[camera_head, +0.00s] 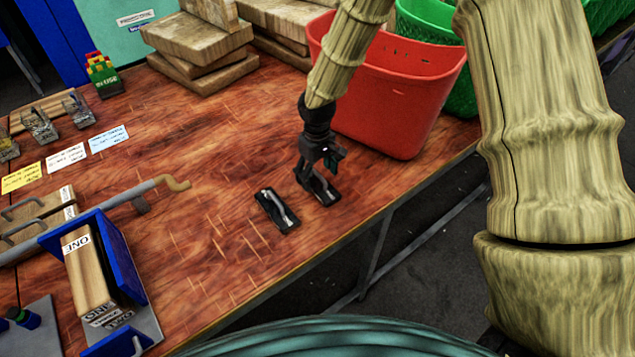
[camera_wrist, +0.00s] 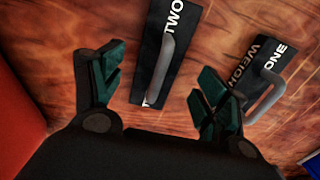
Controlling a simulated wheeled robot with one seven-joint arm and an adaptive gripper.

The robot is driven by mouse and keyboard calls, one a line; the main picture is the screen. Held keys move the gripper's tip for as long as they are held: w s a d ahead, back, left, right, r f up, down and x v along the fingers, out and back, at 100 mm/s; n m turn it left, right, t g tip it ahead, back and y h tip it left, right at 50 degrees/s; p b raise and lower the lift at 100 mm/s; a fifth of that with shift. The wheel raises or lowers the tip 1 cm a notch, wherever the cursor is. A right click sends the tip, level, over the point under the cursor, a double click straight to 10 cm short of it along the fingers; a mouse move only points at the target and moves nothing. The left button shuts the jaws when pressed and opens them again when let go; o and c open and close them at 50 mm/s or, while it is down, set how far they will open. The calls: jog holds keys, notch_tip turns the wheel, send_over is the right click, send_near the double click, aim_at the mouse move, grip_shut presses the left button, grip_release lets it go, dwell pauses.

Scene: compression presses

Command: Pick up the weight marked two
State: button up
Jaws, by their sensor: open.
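The weight marked two is a flat black block with a grey bar handle; it lies on the wooden table near the front edge. In the wrist view the weight marked two (camera_wrist: 178,42) lies ahead of and between my open fingers, its white word TWO near the top. In the head view the weight marked two (camera_head: 330,197) is partly hidden by my gripper (camera_head: 325,172). My gripper is open and empty, pointing down above it; it also shows in the wrist view (camera_wrist: 155,88). The weight marked one (camera_head: 277,212) lies to the left; it shows at right in the wrist view (camera_wrist: 270,75).
A red bin (camera_head: 390,95) stands close behind my gripper on the right. Stacked wooden blocks (camera_head: 200,40) are at the back. A blue press (camera_head: 125,260) with a block marked ONE is at the left. The table's front edge (camera_head: 340,250) is near the weights.

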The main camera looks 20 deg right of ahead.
aim_at(318, 174)
jog(key=shift+d+f+p, duration=0.1)
jog(key=shift+f+p, duration=0.25)
jog(key=shift+f, duration=1.35)
jog(key=shift+s, duration=0.1)
jog(key=shift+c, duration=0.2)
jog(key=shift+r, duration=0.1)
grip_shut()
